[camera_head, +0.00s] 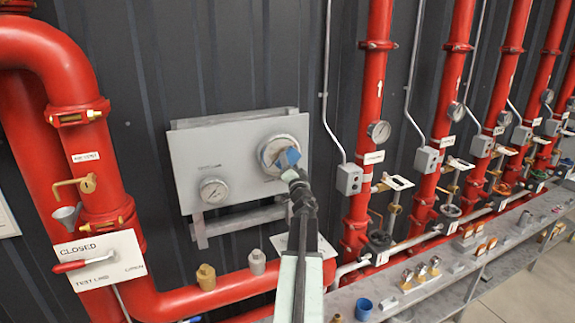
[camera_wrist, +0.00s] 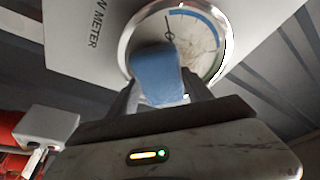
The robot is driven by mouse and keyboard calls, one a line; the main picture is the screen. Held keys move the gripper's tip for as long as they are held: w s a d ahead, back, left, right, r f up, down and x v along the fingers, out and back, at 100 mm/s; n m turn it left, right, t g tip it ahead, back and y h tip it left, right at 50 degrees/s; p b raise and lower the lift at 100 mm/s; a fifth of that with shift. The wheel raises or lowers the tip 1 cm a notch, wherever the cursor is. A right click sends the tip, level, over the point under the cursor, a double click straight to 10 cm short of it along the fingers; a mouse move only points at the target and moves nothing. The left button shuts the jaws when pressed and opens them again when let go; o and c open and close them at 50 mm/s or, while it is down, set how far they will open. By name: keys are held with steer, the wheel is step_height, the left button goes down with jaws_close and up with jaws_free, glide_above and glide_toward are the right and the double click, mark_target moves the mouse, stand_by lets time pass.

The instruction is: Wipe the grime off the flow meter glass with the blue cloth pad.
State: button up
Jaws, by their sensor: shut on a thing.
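The flow meter (camera_head: 270,150) is a round dial with a metal rim on a pale grey panel. It also shows in the wrist view (camera_wrist: 205,62), with brownish smudges on the glass right of the pad. The blue cloth pad (camera_head: 288,157) is at the meter's lower right in the head view. My gripper (camera_head: 292,176) is shut on the blue pad (camera_wrist: 160,75), which stands in front of the lower-left part of the dial in the wrist view. The pad hides that part of the glass. I cannot tell whether it touches the glass.
A smaller gauge (camera_head: 213,190) sits left on the same grey panel (camera_head: 210,150). A red pipe (camera_head: 190,297) with brass fittings runs below. Red risers with gauges and valves stand to the right, above a grey bench (camera_head: 450,275) with small parts.

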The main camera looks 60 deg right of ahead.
mark_target(297, 157)
steer(key=shift+s+d, duration=0.55)
steer(key=shift+d, duration=0.15)
steer(key=shift+s+d, duration=0.5)
steer(key=shift+d, duration=0.2)
steer(key=shift+r+p, duration=0.95)
steer(key=shift+w+a+f, duration=0.1)
steer(key=shift+f, duration=0.05)
steer(key=shift+w+a, duration=0.4)
steer(key=shift+a, duration=0.2)
steer(key=shift+w+a, duration=1)
steer(key=shift+a, duration=0.3)
steer(key=shift+w+a, duration=0.95)
steer(key=shift+a, duration=0.4)
steer(key=shift+w+a, duration=1)
steer(key=shift+a, duration=0.3)
steer(key=shift+r+p, duration=0.85)
steer(key=shift+r, duration=0.15)
steer(key=shift+s+d+f, duration=0.1)
steer(key=shift+s+d, duration=0.5)
steer(key=shift+d, duration=0.2)
steer(key=shift+s+d+f, duration=0.1)
steer(key=shift+s+d, duration=0.5)
steer(key=shift+d, duration=0.15)
steer(key=shift+d, duration=0.1)
